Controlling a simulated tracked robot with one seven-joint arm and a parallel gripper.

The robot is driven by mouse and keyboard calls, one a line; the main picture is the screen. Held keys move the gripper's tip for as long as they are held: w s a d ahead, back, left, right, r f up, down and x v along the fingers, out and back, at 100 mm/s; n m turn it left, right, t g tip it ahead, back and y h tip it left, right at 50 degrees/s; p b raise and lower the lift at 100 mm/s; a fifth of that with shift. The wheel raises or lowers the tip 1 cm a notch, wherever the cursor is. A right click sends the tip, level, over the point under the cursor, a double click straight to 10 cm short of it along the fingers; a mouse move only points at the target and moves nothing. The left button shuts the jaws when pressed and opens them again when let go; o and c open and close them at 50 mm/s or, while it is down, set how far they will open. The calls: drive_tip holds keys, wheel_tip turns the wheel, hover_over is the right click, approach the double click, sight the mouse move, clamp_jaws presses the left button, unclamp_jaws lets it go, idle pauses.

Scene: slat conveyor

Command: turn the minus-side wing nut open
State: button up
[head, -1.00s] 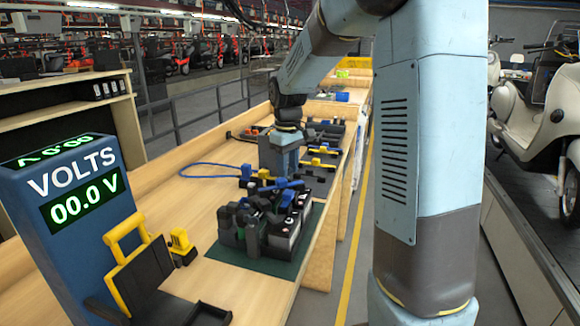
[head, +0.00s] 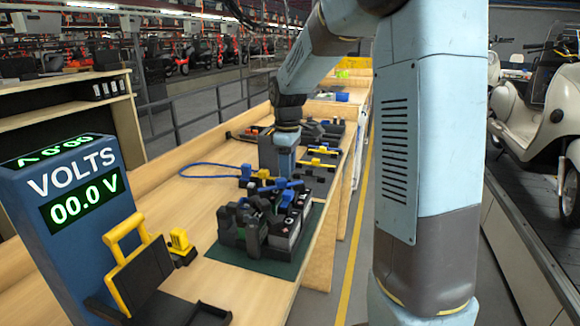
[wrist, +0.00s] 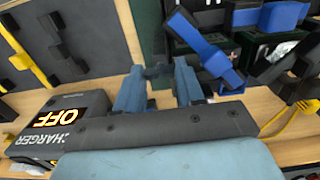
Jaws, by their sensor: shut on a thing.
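My gripper shows in the wrist view (wrist: 158,84), with its two blue-grey fingers shut on a small dark piece (wrist: 158,71), which appears to be the minus-side wing nut. Its wings are hard to make out. In the head view my gripper points down just behind the battery (head: 292,234), and its fingertips are hidden behind the dark and blue parts there. The battery stands on a dark green mat (head: 262,268). In the wrist view a blue strap-like part (wrist: 205,45) lies right of the fingers.
A charger (wrist: 70,122) reading OFF is left of my fingers in the wrist view. A blue voltmeter (head: 75,200) reading 00.0 V stands at the left in the head view. A blue cable (head: 205,170) lies on the wooden bench (head: 200,215). Bare bench lies left of the mat.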

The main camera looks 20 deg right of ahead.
drive_tip(key=shift+s, duration=0.1)
drive_tip(key=o, duration=1.1)
drive_tip(key=shift+c, duration=0.2)
drive_tip(key=shift+r, duration=0.55)
wheel_tip(320, 180, up, 13)
drive_tip(key=shift+f, duration=0.2)
